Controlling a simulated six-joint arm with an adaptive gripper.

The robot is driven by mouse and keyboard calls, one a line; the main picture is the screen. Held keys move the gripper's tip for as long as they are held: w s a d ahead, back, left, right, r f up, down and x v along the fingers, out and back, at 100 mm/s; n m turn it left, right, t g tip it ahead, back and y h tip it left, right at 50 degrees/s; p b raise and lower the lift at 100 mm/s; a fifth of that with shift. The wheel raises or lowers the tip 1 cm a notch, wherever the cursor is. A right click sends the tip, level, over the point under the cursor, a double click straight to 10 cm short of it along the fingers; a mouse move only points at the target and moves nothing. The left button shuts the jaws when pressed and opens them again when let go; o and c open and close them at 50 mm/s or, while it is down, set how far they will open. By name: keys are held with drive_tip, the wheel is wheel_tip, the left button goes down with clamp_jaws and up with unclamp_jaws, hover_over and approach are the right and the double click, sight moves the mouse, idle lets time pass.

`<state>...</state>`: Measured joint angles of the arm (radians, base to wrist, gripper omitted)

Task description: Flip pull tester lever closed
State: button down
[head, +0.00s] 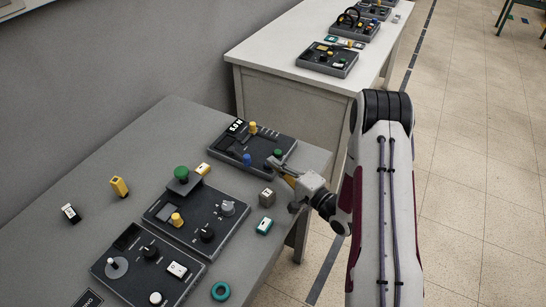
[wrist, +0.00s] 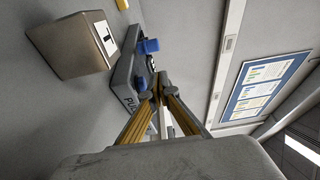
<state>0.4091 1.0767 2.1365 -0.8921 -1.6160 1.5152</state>
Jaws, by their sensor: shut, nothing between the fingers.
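The pull tester (head: 225,150) is the dark panel at the far end of the near table. It carries a blue knob (head: 247,159), a yellow knob (head: 253,127) and a green knob (head: 278,152). In the wrist view its side (wrist: 125,75) shows lettering starting "PU" and blue parts (wrist: 148,46). I cannot tell for sure which part is the lever or how it is set. My gripper (head: 276,165) is at the panel's right end, close by the green knob. In the wrist view its fingers (wrist: 159,88) are shut and empty, beside the panel; contact is unclear.
A small beige cube (head: 267,198) and a green-and-white block (head: 264,226) sit just in front of the panel. Two more dark panels (head: 160,210) (head: 120,270) lie nearer. A second table (head: 270,60) stands behind.

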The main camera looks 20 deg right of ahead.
drive_tip(key=shift+s+a, duration=0.15)
drive_tip(key=shift+s, duration=1.05)
drive_tip(key=shift+s+a, duration=0.15)
drive_tip(key=shift+s, duration=1)
drive_tip(key=shift+w, duration=0.15)
drive_tip(key=shift+w+r+n+g+h, duration=0.45)
drive_tip(key=shift+w+r+n, duration=0.35)
drive_tip(key=shift+n, duration=0.2)
drive_tip(key=shift+w+d+r+n+g+h, duration=0.25)
drive_tip(key=shift+w+r+n+h, duration=0.2)
drive_tip(key=shift+w+r+n, duration=0.15)
drive_tip(key=s+d+r+n+g+h, duration=0.2)
drive_tip(key=s+r+n+h, duration=0.15)
drive_tip(key=r, duration=0.45)
drive_tip(key=s+d+r+n+g+h, duration=0.2)
drive_tip(key=s+d+r+h, duration=0.15)
drive_tip(key=r, duration=0.45)
drive_tip(key=s+a+r+n+g, duration=0.1)
drive_tip(key=s+a, duration=0.1)
drive_tip(key=s, duration=0.7)
drive_tip(key=s+a+r+n+g, duration=0.1)
drive_tip(key=s+a+r+g, duration=0.1)
drive_tip(key=s, duration=0.7)
drive_tip(key=s+a+r+n+g, duration=0.1)
drive_tip(key=s+a, duration=0.3)
drive_tip(key=s, duration=0.5)
drive_tip(key=shift+s+r+n+g, duration=0.2)
drive_tip(key=shift+r+n+g, duration=0.2)
drive_tip(key=shift+r, duration=0.3)
